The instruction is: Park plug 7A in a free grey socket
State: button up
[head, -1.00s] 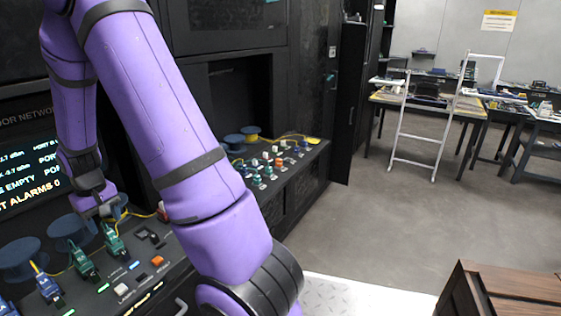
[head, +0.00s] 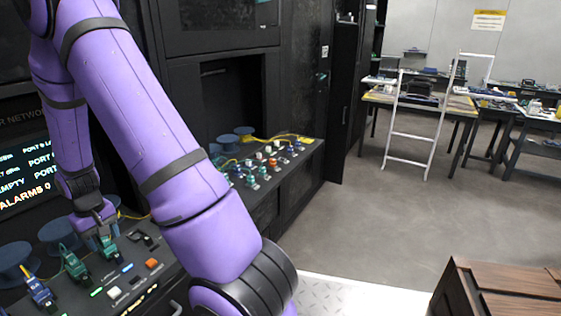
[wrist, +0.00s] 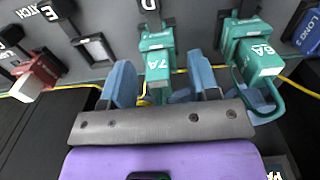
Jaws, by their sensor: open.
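Plug 7A (wrist: 158,62) is a green block seated in the sloped grey panel at socket D. In the wrist view it stands between the two blue fingers of my gripper (wrist: 160,78), which are open with a gap on each side. In the head view my gripper (head: 104,228) is just above and behind the green plug (head: 109,249), partly overlapping it. An empty socket (wrist: 94,48) shows left of 7A, near the letter E. Whether any finger touches 7A cannot be told.
Green plug 6A (wrist: 255,52) with its looped cable sits close right of my gripper. A red plug (wrist: 35,82) is at the left, and a yellow cable runs behind. A blue plug (head: 40,293) and an orange button (head: 152,264) are on the panel.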

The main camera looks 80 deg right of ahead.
dwell(0.6)
grip_shut()
jog(key=shift+r, duration=0.1)
jog(key=shift+r, duration=0.1)
jog(key=shift+r, duration=2.85)
